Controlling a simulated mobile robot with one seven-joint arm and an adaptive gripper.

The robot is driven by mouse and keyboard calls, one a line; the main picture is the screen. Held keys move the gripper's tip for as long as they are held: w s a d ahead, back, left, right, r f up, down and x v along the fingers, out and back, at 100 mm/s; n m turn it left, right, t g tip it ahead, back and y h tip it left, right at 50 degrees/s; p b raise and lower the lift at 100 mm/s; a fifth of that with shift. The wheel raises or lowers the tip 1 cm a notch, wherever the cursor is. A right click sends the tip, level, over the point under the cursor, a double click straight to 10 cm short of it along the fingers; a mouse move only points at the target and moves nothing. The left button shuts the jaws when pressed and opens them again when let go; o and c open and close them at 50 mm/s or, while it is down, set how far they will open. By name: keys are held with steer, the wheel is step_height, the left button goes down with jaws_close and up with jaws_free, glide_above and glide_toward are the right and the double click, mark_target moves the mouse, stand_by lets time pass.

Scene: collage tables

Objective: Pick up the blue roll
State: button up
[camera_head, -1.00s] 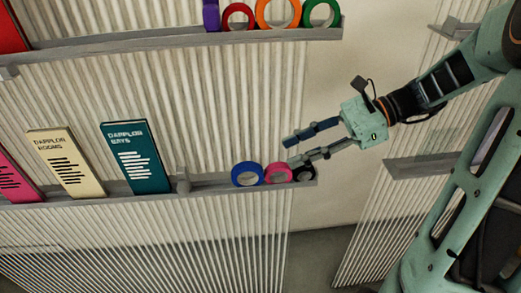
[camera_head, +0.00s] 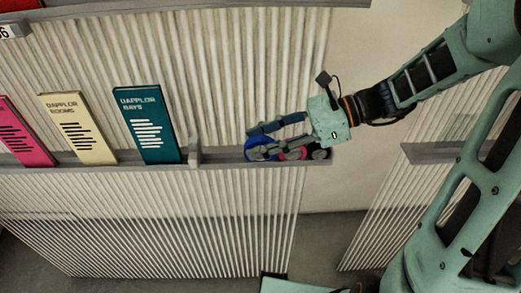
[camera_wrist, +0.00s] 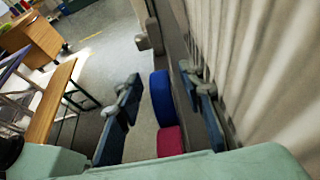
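The blue roll (camera_head: 263,140) stands on edge near the right end of the grey wall ledge (camera_head: 225,162). The wrist view also shows the blue roll (camera_wrist: 161,97), with the pink roll (camera_wrist: 170,141) closer to my palm. My gripper (camera_head: 255,143) reaches in from the right with its fingers spread. In the wrist view one finger of my gripper (camera_wrist: 168,100) is on each side of the blue roll, with visible gaps. The near finger partly hides the blue roll and the pink roll (camera_head: 293,155) in the head view.
A small grey block (camera_head: 194,151) is left of the blue roll, then teal (camera_head: 147,125), cream (camera_head: 78,129) and pink (camera_head: 22,135) books. The ribbed wall rises right behind. Another ledge (camera_head: 430,152) is at right.

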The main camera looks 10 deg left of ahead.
jaws_close()
steer(key=shift+r, duration=0.15)
stand_by(0.4)
